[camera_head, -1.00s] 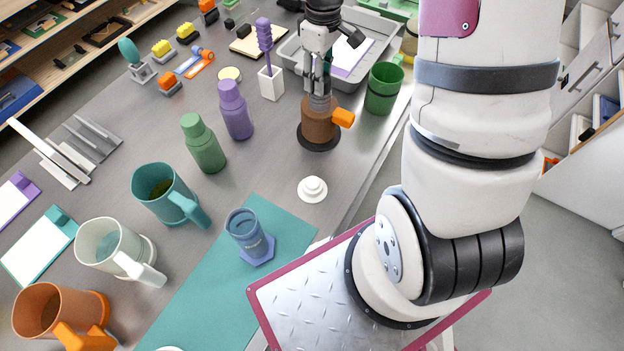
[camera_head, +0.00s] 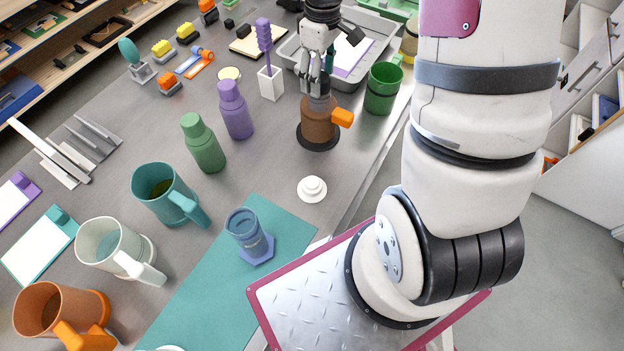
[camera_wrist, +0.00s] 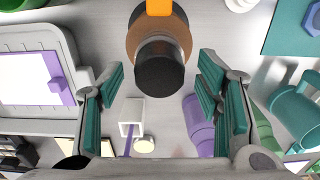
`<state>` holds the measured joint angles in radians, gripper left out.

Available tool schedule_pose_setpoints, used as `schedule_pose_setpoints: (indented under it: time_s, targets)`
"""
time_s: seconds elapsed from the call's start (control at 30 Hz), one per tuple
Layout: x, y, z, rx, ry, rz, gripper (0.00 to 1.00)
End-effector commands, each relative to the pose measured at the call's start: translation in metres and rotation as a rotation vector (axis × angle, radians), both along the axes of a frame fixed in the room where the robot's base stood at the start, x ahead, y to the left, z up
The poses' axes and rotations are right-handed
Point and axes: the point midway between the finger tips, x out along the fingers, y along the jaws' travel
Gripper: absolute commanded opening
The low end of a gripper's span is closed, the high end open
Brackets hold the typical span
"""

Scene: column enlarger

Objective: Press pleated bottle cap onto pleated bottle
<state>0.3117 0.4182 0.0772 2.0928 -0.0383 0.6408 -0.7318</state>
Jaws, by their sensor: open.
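My gripper (camera_head: 316,72) is open and empty, pointing down over a brown round body (camera_head: 319,128) with an orange side piece and a dark top. In the wrist view my gripper (camera_wrist: 161,95) has its teal pads spread wide, with the dark cylindrical top (camera_wrist: 160,66) between and beyond them, apart from both. A green bottle (camera_head: 204,148) and a purple bottle (camera_head: 236,114) stand upright to the left, each with a narrower top of its own colour. I cannot tell which thing is the pleated bottle or its cap; no pleats show clearly.
A white round lid-like piece (camera_head: 312,188) lies on the grey bench. A blue cup (camera_head: 245,230) stands on the teal mat (camera_head: 195,300). A green cup (camera_head: 383,88), a white holder (camera_head: 271,84) and a grey tray (camera_head: 291,58) are near my gripper. Mugs stand at left.

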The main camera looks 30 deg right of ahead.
Motion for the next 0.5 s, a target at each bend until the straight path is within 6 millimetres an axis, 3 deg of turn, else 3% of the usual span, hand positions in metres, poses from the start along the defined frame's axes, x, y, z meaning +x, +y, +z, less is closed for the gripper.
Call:
schedule_pose_setpoints:
  time_s: [0.5]
  targets:
    - [0.000, 0.000, 0.020, 0.000, -0.001, 0.000, 0.59]
